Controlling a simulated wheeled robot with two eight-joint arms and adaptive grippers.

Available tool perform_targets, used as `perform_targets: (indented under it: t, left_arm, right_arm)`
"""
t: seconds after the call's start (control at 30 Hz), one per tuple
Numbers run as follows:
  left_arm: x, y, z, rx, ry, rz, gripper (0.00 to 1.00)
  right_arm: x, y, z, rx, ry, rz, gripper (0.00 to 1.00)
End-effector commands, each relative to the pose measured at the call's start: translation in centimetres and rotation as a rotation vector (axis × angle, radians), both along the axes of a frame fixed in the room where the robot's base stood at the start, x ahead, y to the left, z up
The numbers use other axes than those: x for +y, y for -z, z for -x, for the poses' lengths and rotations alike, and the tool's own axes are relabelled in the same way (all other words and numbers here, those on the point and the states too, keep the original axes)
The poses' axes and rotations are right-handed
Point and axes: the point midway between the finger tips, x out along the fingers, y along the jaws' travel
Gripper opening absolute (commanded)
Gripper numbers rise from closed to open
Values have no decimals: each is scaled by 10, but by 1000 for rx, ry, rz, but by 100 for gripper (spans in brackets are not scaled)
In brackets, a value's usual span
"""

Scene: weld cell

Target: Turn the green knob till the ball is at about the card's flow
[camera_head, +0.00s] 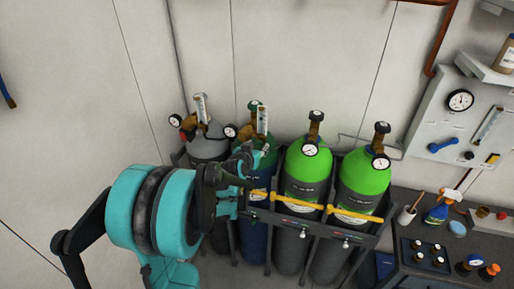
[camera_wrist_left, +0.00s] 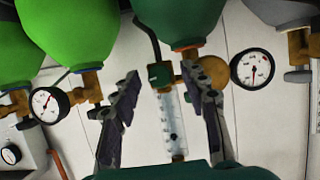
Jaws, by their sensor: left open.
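The dark green cylinder (camera_head: 268,158) stands second from the left in the rack, partly hidden by my left gripper (camera_head: 246,167). Its clear flow tube (camera_head: 262,119) stands upright beside the regulator. In the left wrist view the scene appears upside down. There the flow tube (camera_wrist_left: 168,118) hangs from a green knob (camera_wrist_left: 159,75), with a small dark ball (camera_wrist_left: 173,136) inside. The fingers of my left gripper (camera_wrist_left: 161,80) are open on either side of the knob, with visible gaps. I cannot make out a flow card or the scale's numbers. My right gripper is not in view.
A grey cylinder (camera_head: 207,143) with its own flow tube stands left, and two bright green cylinders (camera_head: 309,168) stand right. A yellow strap (camera_head: 297,203) crosses them. A round gauge (camera_wrist_left: 253,69) sits close beside the gripper. A dark bench (camera_head: 405,268) with tools is at right.

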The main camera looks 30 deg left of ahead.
Motion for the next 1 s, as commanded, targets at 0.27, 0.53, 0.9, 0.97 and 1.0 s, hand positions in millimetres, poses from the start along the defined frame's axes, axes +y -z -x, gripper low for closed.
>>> perform_targets:
  t: [0.27, 0.53, 0.9, 0.97, 1.0]
  left_arm:
    - [0, 0, 0, 0, 0, -1, 15]
    - [0, 0, 0, -1, 0, 2, 0]
    - [2, 1, 1, -32, -1, 132, 0]
    - [3, 2, 1, -43, -2, 176, 0]
    - [3, 2, 1, -51, -2, 207, 0]
  right_arm:
    - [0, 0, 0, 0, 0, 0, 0]
    - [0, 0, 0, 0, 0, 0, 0]
    - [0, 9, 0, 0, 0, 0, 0]
    - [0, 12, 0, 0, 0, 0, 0]
    - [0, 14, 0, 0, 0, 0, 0]
